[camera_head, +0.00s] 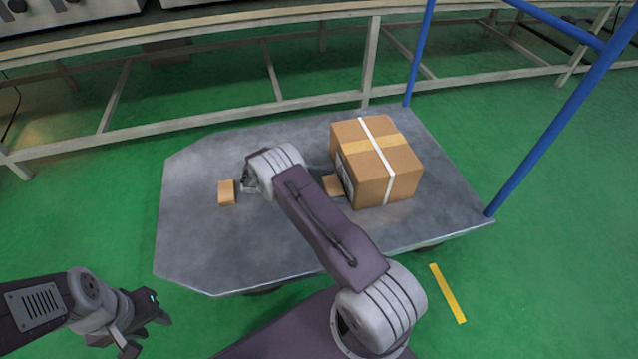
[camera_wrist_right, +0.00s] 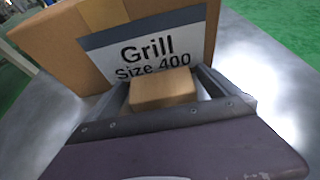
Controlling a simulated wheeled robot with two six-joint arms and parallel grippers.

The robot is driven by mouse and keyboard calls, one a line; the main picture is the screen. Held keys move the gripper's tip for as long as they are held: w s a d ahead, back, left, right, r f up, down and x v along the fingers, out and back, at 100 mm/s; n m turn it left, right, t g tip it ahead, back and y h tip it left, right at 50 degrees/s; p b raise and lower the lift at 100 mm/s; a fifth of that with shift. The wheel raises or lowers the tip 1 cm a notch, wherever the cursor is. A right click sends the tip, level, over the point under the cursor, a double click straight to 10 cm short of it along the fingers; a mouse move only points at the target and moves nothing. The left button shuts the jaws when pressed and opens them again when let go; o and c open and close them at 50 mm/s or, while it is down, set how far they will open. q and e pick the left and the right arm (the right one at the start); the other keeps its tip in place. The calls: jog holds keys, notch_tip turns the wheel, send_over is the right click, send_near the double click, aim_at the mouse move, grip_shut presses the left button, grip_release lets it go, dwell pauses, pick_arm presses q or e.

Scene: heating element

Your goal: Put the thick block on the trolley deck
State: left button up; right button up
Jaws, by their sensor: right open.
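The grey trolley deck (camera_head: 200,245) carries a small tan block (camera_head: 226,192) on its left part. A second small tan block (camera_head: 333,186) is partly hidden behind my right arm, beside the large box. I cannot tell which block is the thick one. In the right wrist view, a tan block (camera_wrist_right: 164,92) lies between the fingers of my right gripper (camera_wrist_right: 166,84), which is open around it, in front of the box label. Whether that block touches the deck is unclear. In the head view the right fingers are hidden. My left gripper (camera_head: 148,334) is open and empty, off the deck's front left.
A large cardboard box (camera_head: 385,175) labelled "Grill Size 400" stands on the deck's right part; it fills the back of the wrist view (camera_wrist_right: 55,55). Blue trolley rails (camera_head: 555,130) rise at the right. A long bench (camera_head: 230,105) runs behind. The deck's left is mostly clear.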

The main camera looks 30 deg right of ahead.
jog(key=p+v, duration=0.3)
jog(key=v, duration=0.7)
jog(key=shift+a+r+p, duration=0.2)
jog(key=shift+a+p, duration=0.05)
jog(key=shift+p, duration=0.1)
jog(key=shift+w+a+r, duration=0.15)
jog(key=shift+a, duration=0.3)
jog(key=shift+r+m+y, duration=0.4)
jog(key=shift+r+y, duration=0.05)
jog(key=shift+y, duration=0.35)
jog(key=s+a+r+m+t+y, duration=0.2)
jog(key=s+a+r+m+y, duration=0.1)
jog(key=s+m, duration=0.4)
jog(key=s+a+r+m+t+y, duration=0.3)
jog(key=s+a+m+y, duration=0.3)
jog(key=s, duration=0.6)
jog(key=shift+r+m+y, duration=0.5)
jog(key=shift+r+y, duration=0.2)
jog(key=shift+y, duration=0.5)
